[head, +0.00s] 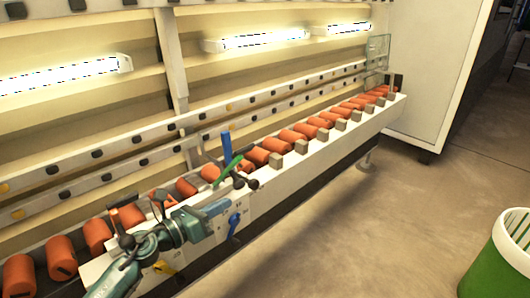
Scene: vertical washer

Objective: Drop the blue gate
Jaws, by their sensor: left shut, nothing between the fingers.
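A blue upright bar (227,147), which looks like the blue gate, stands raised on the washer's front rail (310,158). A green bar (231,168) slants in front of its lower end. A blue handle (234,224) hangs on the white front panel below. My left gripper (226,206) is shut and empty, just in front of the panel, below the blue bar and apart from it. Its fingertips are small and hard to make out. My right gripper is out of view.
A row of orange rollers (299,137) runs along the washer behind the rail. Dark knobs (246,181) and a yellow handle (164,267) sit near my left arm. A green and white bin (498,262) stands on the floor at right. The floor (370,230) between is clear.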

